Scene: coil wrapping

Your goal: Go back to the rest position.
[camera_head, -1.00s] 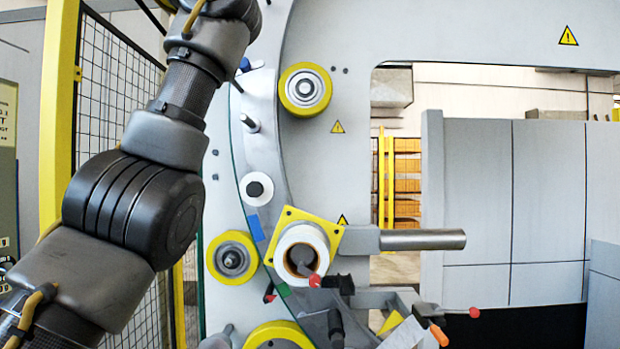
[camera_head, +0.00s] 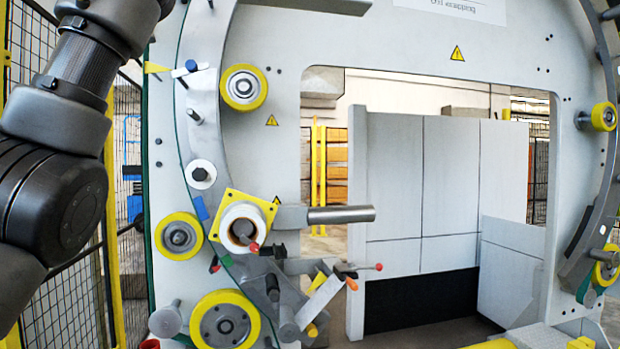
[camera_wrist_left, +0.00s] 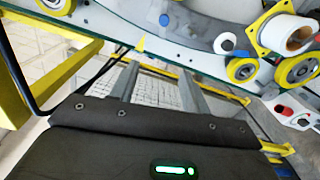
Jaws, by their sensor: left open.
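My left arm comes in at the left of the head view and leaves through the top edge, so its gripper is out of that picture. In the left wrist view my left gripper (camera_wrist_left: 158,78) shows two grey fingers parted with nothing between them. The wrapping machine (camera_head: 385,35) stands ahead, right of my arm. A white roll (camera_head: 232,221) sits at a yellow square plate (camera_head: 262,208) on it. The roll also shows at the upper right of the wrist view (camera_wrist_left: 288,34), apart from my gripper. My right gripper is not in view.
Yellow-rimmed rollers (camera_head: 243,88) and a grey bar (camera_head: 341,214) stick out from the machine. A mesh fence with a yellow post (camera_head: 111,230) stands behind my arm at the left. Grey panels (camera_head: 420,180) stand beyond the machine's opening.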

